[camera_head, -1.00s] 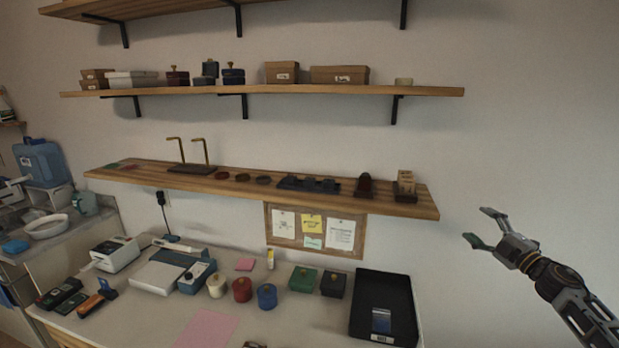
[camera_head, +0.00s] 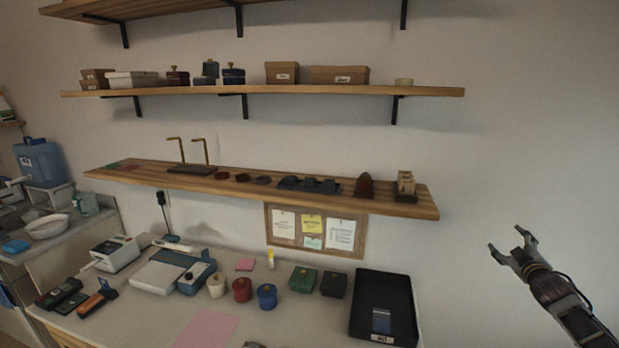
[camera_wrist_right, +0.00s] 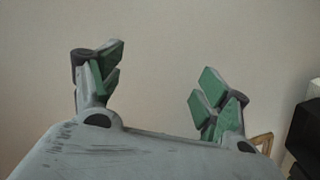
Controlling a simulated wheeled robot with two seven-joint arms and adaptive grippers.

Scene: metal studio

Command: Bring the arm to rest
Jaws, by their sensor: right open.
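My right gripper (camera_head: 508,243) is in the right part of the head view, in front of the bare wall. It is to the right of the table and the lower shelf and touches nothing. Its two fingers are spread with nothing between them. In the right wrist view its green finger pads (camera_wrist_right: 160,85) stand well apart before a plain wall. My left gripper does not show in the head view.
A table (camera_head: 320,320) holds a black tray (camera_head: 408,300), small boxes, several round pots and devices. Above it are a lower shelf (camera_head: 430,205) and an upper shelf (camera_head: 440,91) bearing small items. A pinboard (camera_head: 269,235) hangs between table and lower shelf. The wall area around my right gripper is clear.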

